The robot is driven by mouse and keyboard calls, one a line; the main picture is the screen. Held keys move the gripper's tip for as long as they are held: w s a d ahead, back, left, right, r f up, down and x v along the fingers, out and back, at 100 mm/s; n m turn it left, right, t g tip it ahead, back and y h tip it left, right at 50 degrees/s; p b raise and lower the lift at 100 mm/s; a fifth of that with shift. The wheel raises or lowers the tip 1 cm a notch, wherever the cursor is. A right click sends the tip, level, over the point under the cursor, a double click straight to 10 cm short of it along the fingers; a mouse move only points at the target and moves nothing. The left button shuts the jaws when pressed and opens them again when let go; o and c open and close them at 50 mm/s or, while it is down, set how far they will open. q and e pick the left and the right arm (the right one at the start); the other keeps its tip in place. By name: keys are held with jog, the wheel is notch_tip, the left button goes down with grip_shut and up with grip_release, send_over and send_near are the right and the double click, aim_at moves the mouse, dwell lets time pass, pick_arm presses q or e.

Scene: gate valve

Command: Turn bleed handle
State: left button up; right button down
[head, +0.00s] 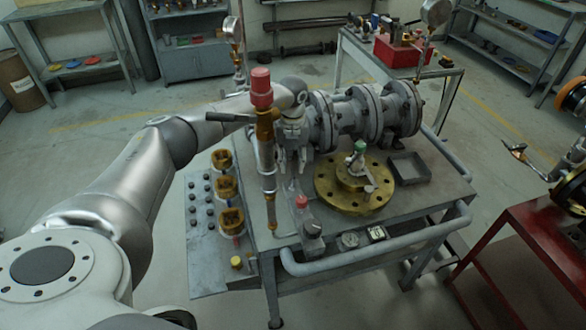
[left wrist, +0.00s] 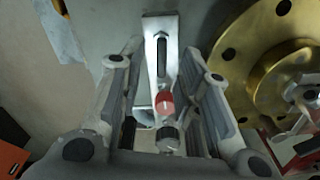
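My left gripper (head: 293,168) points down above the grey bench, just behind the tall brass fitting with a red cap (head: 261,88). In the left wrist view its two fingers (left wrist: 163,66) stand apart. A small red-capped fitting (left wrist: 165,103) and a slotted metal plate (left wrist: 162,52) show between them, with no visible grip. A small fitting with a red top (head: 302,202) stands on the bench below the gripper. No part is marked as the bleed handle, so I cannot tell which it is.
A brass flange (head: 326,192) with a green-topped valve (head: 359,148) lies right of the gripper. Grey flanged pipework (head: 349,120) stands behind it. An empty tray (head: 409,168) sits at the right. A grey rail (head: 375,240) runs along the bench front. A red table (head: 520,235) stands farther right.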

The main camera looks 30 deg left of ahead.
aim_at(293, 171)
pick_arm(q)
jog(key=shift+f, duration=2.2)
jog(key=shift+d, duration=0.1)
jog(key=shift+c, duration=0.3)
